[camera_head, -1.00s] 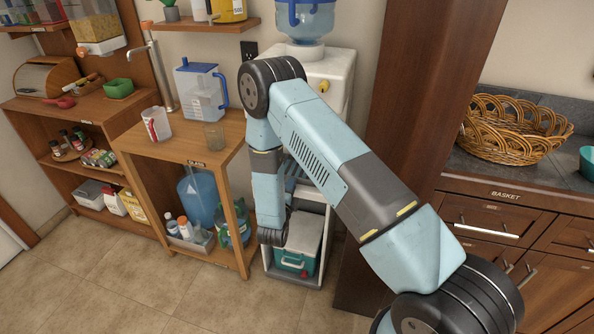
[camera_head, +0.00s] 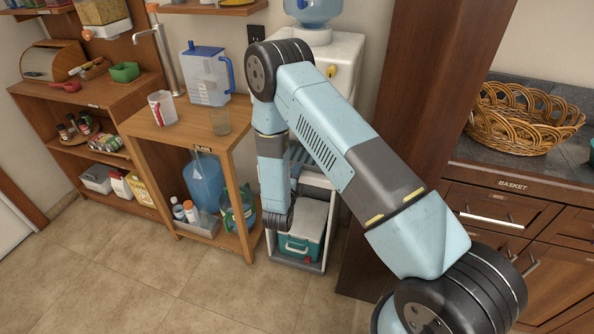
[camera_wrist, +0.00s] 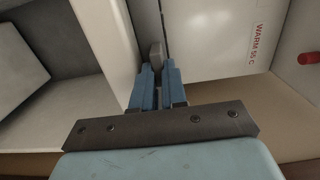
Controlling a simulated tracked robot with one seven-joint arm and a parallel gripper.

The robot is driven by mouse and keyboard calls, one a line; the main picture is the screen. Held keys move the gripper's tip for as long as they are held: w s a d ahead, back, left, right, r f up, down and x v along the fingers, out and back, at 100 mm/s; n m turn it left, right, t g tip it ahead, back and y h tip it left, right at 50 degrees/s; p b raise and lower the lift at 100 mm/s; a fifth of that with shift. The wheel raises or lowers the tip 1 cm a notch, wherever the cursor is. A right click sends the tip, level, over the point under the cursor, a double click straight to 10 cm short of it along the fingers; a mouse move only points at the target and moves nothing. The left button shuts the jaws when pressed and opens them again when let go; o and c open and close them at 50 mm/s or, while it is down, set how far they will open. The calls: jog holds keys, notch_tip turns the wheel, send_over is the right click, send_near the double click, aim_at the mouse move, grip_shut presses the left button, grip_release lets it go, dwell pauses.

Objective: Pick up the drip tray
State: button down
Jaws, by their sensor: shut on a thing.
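My gripper (camera_wrist: 157,70) is in the wrist view, with its two blue fingers close together. They are shut on a small grey piece, which looks like the edge of the drip tray (camera_wrist: 156,52). Most of the tray is hidden by the fingers, and its full shape does not show. The white water dispenser (camera_head: 335,62) stands behind my arm in the head view. Its white front, marked "WARM 55 C" (camera_wrist: 258,42), is beside the fingers in the wrist view. In the head view my arm covers much of the dispenser's front.
A red tap (camera_wrist: 308,58) sticks out at the right of the wrist view. A teal and white cooler box (camera_head: 302,232) sits in the dispenser's lower bay. A wooden stand (camera_head: 195,140) with a pitcher and cups is close at left. A dark wooden panel (camera_head: 405,150) stands at right.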

notch_tip(320, 180, up, 10)
dwell(1.0)
jog(key=shift+f, duration=0.1)
